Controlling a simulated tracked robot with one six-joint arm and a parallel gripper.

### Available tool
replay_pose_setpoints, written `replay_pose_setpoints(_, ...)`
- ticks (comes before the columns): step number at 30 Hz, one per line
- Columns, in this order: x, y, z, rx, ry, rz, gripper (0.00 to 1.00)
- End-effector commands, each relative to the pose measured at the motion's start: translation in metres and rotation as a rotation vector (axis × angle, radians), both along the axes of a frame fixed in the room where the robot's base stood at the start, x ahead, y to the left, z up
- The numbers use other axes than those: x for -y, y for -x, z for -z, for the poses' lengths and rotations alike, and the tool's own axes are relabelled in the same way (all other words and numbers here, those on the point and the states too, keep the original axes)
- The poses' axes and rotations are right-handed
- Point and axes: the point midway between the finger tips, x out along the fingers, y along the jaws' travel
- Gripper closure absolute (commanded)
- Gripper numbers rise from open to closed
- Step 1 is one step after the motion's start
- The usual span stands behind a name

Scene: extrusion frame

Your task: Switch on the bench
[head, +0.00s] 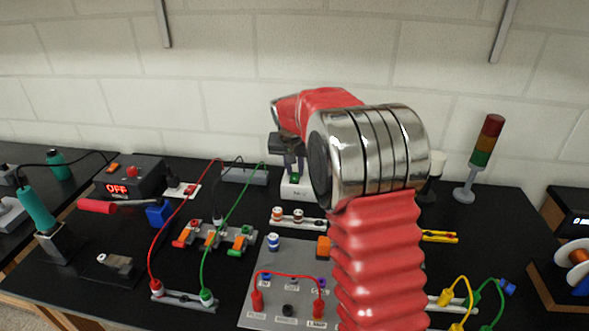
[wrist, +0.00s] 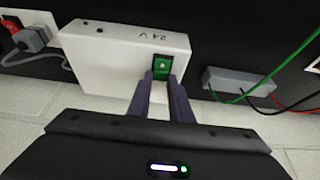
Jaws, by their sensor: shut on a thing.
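A white box marked 24 V (wrist: 110,50) carries a green rocker switch (wrist: 162,66) with a small white mark. In the head view the white box (head: 297,191) stands at the back of the black bench (head: 120,240). My gripper (wrist: 161,84) has its two fingers at the lower edge of the switch, close together, shut on it. In the head view my gripper (head: 293,169) comes down over the box, and my arm hides much of what lies right of it. I cannot tell from the switch face whether it is on.
A black station (head: 132,178) on the left reads OFF in red. Red and green cables (head: 207,225) arch up at front left. A signal tower (head: 483,160) stands at back right.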

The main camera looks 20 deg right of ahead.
Motion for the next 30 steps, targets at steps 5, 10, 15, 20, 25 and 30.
replay_pose_setpoints(5,0.0006,-0.0022,0.0004,-0.030,-0.016,0.002,1.00)
replay_pose_setpoints(10,0.0018,-0.0048,0.0007,-0.086,-0.048,0.001,1.00)
replay_pose_setpoints(15,0.0030,-0.0067,0.0012,-0.144,-0.081,0.002,1.00)
replay_pose_setpoints(20,0.0040,-0.0089,0.0016,-0.194,-0.109,0.001,1.00)
replay_pose_setpoints(25,0.0041,-0.0099,0.0021,-0.238,-0.134,0.000,1.00)
replay_pose_setpoints(30,0.0040,-0.0099,0.0013,-0.252,-0.142,-0.002,1.00)
